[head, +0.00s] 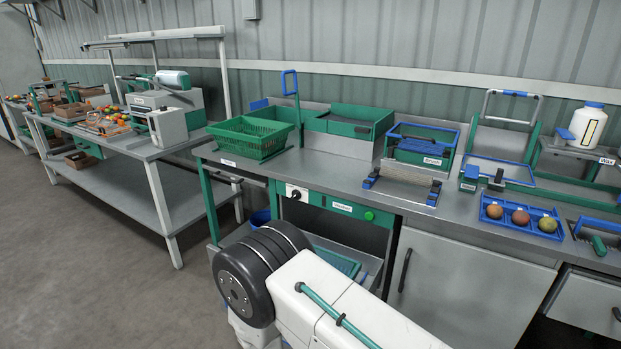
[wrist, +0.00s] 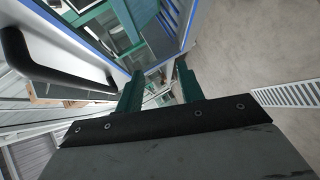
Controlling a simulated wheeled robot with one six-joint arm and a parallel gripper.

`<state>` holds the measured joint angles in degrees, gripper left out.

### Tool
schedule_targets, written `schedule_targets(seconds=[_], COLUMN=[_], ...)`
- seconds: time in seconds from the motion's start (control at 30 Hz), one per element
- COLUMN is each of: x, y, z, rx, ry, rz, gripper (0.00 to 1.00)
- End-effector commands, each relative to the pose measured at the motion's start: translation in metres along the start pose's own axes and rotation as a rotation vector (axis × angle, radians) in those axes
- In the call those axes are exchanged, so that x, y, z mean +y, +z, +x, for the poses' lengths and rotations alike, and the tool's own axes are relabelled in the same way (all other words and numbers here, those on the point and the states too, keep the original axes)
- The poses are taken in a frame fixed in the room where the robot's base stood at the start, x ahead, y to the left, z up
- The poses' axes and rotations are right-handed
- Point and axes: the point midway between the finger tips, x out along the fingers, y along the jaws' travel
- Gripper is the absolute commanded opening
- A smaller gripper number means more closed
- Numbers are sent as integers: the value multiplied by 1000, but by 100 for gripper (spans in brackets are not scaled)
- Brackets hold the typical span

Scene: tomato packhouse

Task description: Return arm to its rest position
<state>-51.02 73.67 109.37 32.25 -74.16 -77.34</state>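My gripper (wrist: 160,82) shows in the wrist view with its two green fingers apart and nothing between them. It is open and empty. In the head view my white arm, with a thick black joint, reaches up from the bottom edge in front of the workbench. The gripper itself is hidden or out of frame there. In the wrist view the fingers point past a blue-edged cabinet or frame, with pale floor to the right. I cannot tell how far they are from it.
A steel workbench (head: 300,168) carries a green crate (head: 248,138), green bins (head: 350,122) and a blue tray (head: 519,217) with three round fruits. A white bottle (head: 588,126) stands at the right. A black handle (wrist: 50,68) is close in the wrist view. Floor (head: 110,270) at left is clear.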

Motion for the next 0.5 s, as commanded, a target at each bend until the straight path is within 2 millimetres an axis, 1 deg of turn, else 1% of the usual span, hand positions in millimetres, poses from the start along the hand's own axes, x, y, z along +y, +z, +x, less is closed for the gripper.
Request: schedule_targets(seconds=[0.03,0.07,0.1,0.17,0.27,0.37,0.47,0.5], x=[-9,-13,-15,-11,10,41,76,92], y=[-3,-3,-2,-1,3,12,24,30], z=[-4,-7,-11,-20,-40,-64,-94,-106], rx=[-8,-19,-41,-82,-172,-274,-380,-424], ry=[-115,-184,-271,-394,-578,-723,-836,-873], rz=[75,123,188,284,436,564,670,708], gripper=[38,38,38,38,38,38,38,38])
